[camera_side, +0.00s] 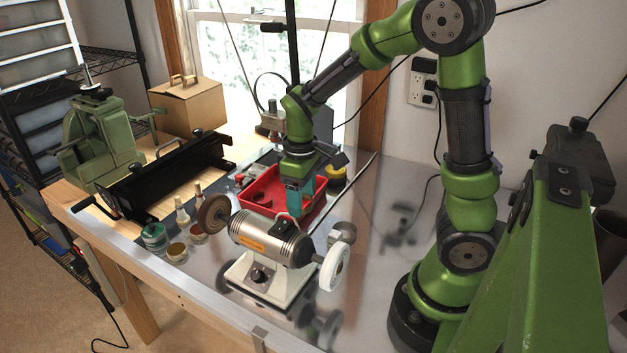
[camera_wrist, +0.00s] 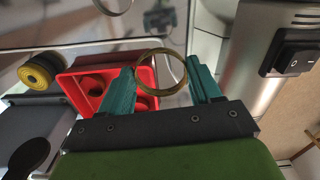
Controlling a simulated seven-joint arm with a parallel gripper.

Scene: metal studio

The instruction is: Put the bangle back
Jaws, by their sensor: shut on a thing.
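My gripper (camera_wrist: 163,82) is shut on a thin brass-coloured bangle (camera_wrist: 164,53); the ring stands out between the two teal fingers in the wrist view. In the side view my gripper (camera_side: 293,205) hangs at the right part of the red tray (camera_side: 262,208), behind the polishing machine; the bangle cannot be made out there. The red tray (camera_wrist: 153,103) also shows in the wrist view, at the left and partly behind the left finger, with dark round things in it. The bangle overlaps the tray's right edge in that view; its height above it is unclear.
The polishing machine (camera_side: 265,236), with a brown wheel (camera_side: 214,214) and a white wheel (camera_side: 334,267), stands close in front. Jars (camera_side: 154,236) and small bottles sit to the left. Yellow-rimmed spools (camera_wrist: 38,72) lie beyond the tray. The shiny metal bench at right is mostly clear and mirrors things.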

